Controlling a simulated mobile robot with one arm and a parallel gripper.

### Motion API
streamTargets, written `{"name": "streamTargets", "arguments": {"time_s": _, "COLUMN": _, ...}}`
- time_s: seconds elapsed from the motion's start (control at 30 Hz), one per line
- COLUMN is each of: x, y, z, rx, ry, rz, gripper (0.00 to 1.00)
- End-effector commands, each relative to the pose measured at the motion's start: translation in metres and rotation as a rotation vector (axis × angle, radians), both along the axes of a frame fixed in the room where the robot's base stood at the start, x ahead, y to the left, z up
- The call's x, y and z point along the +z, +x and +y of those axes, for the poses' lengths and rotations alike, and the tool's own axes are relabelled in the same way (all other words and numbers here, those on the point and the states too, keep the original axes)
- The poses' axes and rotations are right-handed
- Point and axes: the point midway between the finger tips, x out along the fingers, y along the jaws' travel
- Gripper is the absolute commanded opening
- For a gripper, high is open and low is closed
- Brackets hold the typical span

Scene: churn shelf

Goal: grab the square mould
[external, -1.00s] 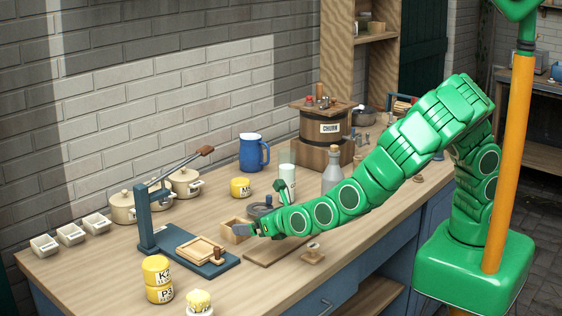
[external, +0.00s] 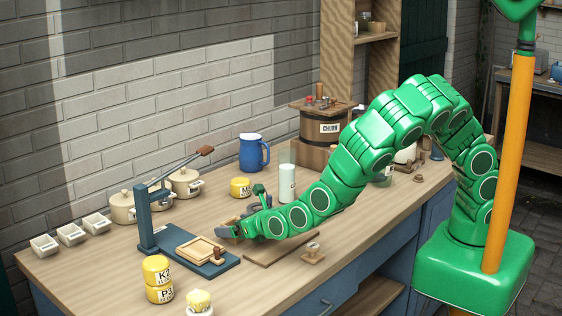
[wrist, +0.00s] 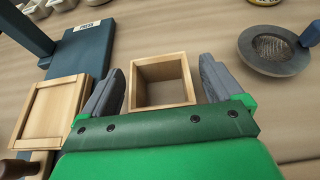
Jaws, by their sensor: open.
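The square mould (wrist: 144,71) is a small open-topped box of pale wood. In the wrist view it stands between the two grey fingers of my gripper (wrist: 161,75), which is open, one finger on each side. A narrow gap shows on the left and on the right, so the fingers appear apart from its walls. In the external view my gripper (external: 240,228) is low over the bench beside the press and hides most of the mould.
A blue press (external: 150,225) with a wooden tray (wrist: 52,110) on its base is close on the left. A round grey strainer (wrist: 270,50) lies to the right in the wrist view. Yellow tubs (external: 157,270) stand at the front, a blue jug (external: 251,153) behind.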

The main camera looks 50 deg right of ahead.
Motion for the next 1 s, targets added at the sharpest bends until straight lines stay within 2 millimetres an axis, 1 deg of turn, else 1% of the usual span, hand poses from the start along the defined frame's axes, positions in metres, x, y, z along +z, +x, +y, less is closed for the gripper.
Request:
{"name": "streamTargets", "arguments": {"time_s": 0.23, "x": -0.0005, "y": 0.0017, "z": -0.0001, "rx": 0.000, "ry": 0.000, "rz": -0.001, "gripper": 0.94}}
{"name": "streamTargets", "arguments": {"time_s": 0.27, "x": -0.0005, "y": 0.0017, "z": -0.0001, "rx": 0.000, "ry": 0.000, "rz": -0.001, "gripper": 0.92}}
{"name": "streamTargets", "arguments": {"time_s": 0.6, "x": -0.0004, "y": 0.0016, "z": 0.0000, "rx": 0.000, "ry": 0.000, "rz": -0.001, "gripper": 0.40}}
{"name": "streamTargets", "arguments": {"time_s": 0.63, "x": -0.0002, "y": 0.0016, "z": 0.0001, "rx": 0.000, "ry": 0.000, "rz": -0.001, "gripper": 0.38}}
{"name": "streamTargets", "arguments": {"time_s": 0.87, "x": 0.0004, "y": 0.0017, "z": 0.0002, "rx": 0.000, "ry": 0.001, "rz": -0.001, "gripper": 0.38}}
{"name": "streamTargets", "arguments": {"time_s": 1.0, "x": 0.0067, "y": 0.0019, "z": 0.0003, "rx": -0.001, "ry": 0.002, "rz": -0.002, "gripper": 0.38}}
